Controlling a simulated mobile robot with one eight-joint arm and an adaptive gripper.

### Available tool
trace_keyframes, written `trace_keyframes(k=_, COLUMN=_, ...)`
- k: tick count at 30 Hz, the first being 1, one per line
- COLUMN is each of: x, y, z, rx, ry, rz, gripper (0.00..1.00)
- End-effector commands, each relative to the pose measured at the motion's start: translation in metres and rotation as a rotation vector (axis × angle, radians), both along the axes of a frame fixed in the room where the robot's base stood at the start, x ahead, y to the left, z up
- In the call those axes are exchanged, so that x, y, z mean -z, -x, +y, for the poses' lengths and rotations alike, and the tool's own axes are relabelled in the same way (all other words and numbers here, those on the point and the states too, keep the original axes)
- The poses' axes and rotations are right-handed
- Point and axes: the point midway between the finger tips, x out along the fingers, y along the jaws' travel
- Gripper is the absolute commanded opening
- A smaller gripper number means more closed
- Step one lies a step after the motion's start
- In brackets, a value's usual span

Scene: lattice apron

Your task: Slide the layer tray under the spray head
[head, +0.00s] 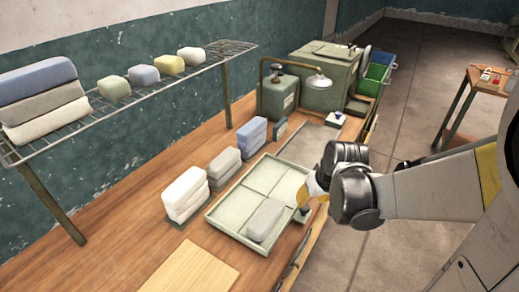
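The layer tray (272,174) is a shallow, pale green tray with raised dividers, lying on the wooden bench. A grey block (265,220) lies in its near right compartment; the other compartments look empty. The spray head (318,81) is a pale, dish-shaped head on a curved pipe, farther back on the bench. The tray is on the near side of it, not under it. My gripper (304,207) is low at the tray's right edge, partly hidden by my wrist. I cannot tell whether its fingers touch or hold the rim.
White (185,192), grey (224,165) and blue (252,136) block stacks stand along the tray's left side. A flat grey area (305,143) lies beyond the tray, below the spray head. A green box (278,97) stands behind. A wire shelf (150,95) holds more blocks.

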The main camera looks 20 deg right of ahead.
Motion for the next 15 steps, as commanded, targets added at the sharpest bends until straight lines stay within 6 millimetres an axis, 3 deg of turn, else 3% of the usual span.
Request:
trace_keyframes(k=1, x=0.015, y=-0.005, z=-0.001, rx=-0.001, ry=0.0, rz=0.0, gripper=0.38)
trace_keyframes(k=6, x=0.046, y=-0.018, z=-0.002, rx=0.001, ry=0.0, rz=-0.001, gripper=0.38)
trace_keyframes(k=15, x=0.072, y=-0.03, z=-0.003, rx=0.0, ry=0.0, rz=-0.001, gripper=0.38)
